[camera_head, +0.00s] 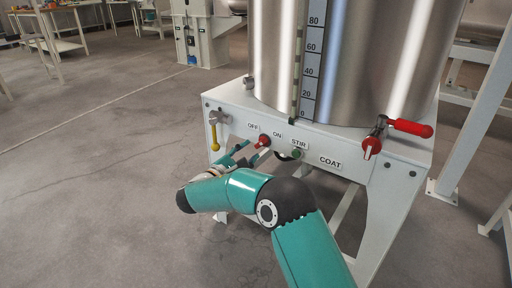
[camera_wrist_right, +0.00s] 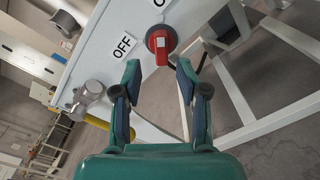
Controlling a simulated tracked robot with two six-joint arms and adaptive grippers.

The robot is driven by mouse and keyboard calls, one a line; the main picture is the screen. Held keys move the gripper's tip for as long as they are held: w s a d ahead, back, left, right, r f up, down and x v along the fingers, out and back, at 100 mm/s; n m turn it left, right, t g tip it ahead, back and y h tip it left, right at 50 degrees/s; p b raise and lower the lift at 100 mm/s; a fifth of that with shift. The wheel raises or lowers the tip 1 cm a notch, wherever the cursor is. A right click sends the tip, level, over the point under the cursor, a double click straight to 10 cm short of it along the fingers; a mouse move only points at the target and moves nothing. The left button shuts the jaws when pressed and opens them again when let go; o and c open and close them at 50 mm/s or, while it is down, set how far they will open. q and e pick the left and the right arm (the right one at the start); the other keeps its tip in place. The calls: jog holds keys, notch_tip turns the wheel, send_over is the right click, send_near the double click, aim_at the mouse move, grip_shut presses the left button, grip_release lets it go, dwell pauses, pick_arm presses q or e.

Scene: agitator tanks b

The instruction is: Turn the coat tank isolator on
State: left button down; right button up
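The isolator is a red rotary knob (camera_head: 263,141) on the white front panel of the steel tank's stand, below and between the OFF label (camera_head: 253,126) and the ON label (camera_head: 277,134). In the right wrist view the red knob (camera_wrist_right: 160,42) has a dark round base, and its grip runs nearly up and down the picture. I cannot tell which label it points to. My right gripper (camera_head: 248,154) is close in front of the knob. In the wrist view its fingers (camera_wrist_right: 157,70) are open and empty, apart from the knob, which shows beyond the gap. My left gripper is not in view.
A yellow-handled valve (camera_head: 214,134) sits left of the knob. A red-handled valve (camera_head: 408,127) is at the panel's right, near the COAT label (camera_head: 330,162).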

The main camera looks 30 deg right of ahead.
jog(key=v, duration=0.6)
dwell(0.3)
